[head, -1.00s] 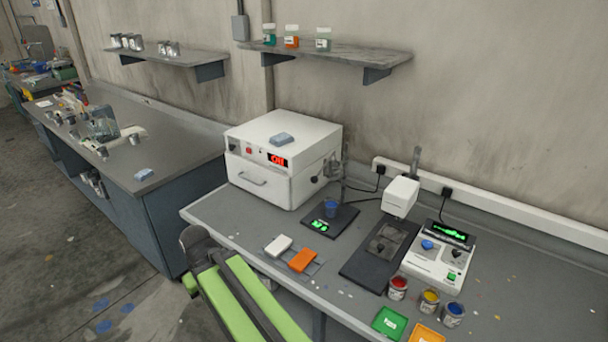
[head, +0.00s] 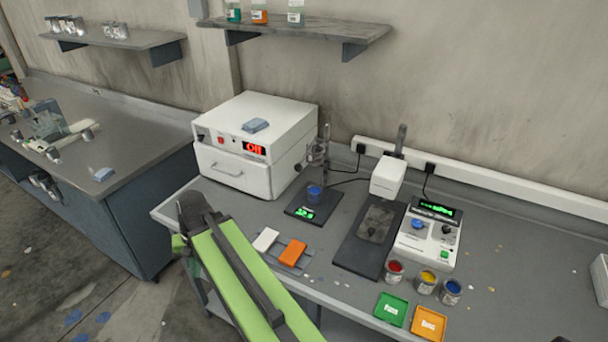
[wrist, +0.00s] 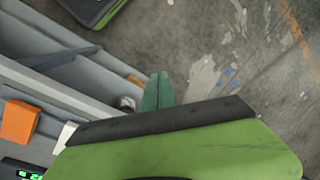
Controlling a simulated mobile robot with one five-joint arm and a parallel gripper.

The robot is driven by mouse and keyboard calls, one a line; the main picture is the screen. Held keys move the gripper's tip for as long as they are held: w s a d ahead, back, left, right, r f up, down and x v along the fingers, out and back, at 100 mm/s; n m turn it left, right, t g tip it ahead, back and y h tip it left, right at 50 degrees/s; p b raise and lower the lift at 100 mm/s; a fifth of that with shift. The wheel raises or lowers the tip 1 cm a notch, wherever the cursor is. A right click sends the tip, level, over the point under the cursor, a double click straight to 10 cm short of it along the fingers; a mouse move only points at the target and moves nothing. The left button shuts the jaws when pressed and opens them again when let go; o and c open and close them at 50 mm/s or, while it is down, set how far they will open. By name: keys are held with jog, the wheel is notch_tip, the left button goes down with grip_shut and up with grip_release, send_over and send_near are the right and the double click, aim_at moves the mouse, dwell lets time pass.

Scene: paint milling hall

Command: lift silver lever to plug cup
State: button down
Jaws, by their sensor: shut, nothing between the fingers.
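The flow cup on its stand (head: 317,153) is on the bench to the right of the white oven, held above a dark base with a lit green readout. A blue cup (head: 315,193) sits under it on that base. The silver lever is too small to make out. My gripper (wrist: 157,90) shows in the wrist view as two green fingers pressed together, empty, with the floor and bench edge beyond. It is well apart from the stand. In the head view my green arm crosses the front of the bench and I cannot make out the fingers.
The white oven (head: 250,150) stands left of the stand, a white press-like device (head: 388,177) right of it. A white block (head: 265,239) and an orange block (head: 293,252) lie in front. Paint pots, such as the red one (head: 395,270), stand at right. Bench at far right is mostly clear.

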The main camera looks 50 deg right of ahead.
aim_at(307, 152)
jog(key=s+d+r+m+t+y, duration=0.25)
jog(key=d+m, duration=0.55)
jog(key=d, duration=0.5)
jog(key=s+d+r+m+t+y, duration=0.1)
jog(key=d+r+m+t, duration=0.3)
jog(key=d+m, duration=0.65)
jog(key=s+d+r+m+t+h, duration=0.1)
jog(key=s+d+r+m+t, duration=0.2)
jog(key=d, duration=0.6)
jog(key=s+d+r+m+t+h, duration=0.1)
jog(key=s+d+r+m+t, duration=0.2)
jog(key=s+d+m, duration=0.3)
jog(key=s+d+r, duration=0.1)
jog(key=s+d, duration=0.1)
jog(key=d, duration=0.2)
jog(key=shift+d+r+m, duration=0.25)
jog(key=shift+d+m, duration=0.05)
jog(key=shift+m, duration=0.05)
jog(key=shift+s, duration=0.1)
jog(key=f+b+x, duration=0.1)
jog(key=b+x, duration=0.3)
jog(key=x, duration=0.7)
jog(key=r+p, duration=0.2)
jog(key=r, duration=0.1)
jog(key=r+p, duration=0.2)
jog(key=shift+s+d+r, duration=0.1)
jog(key=shift+s+d, duration=0.15)
jog(key=shift+s, duration=0.05)
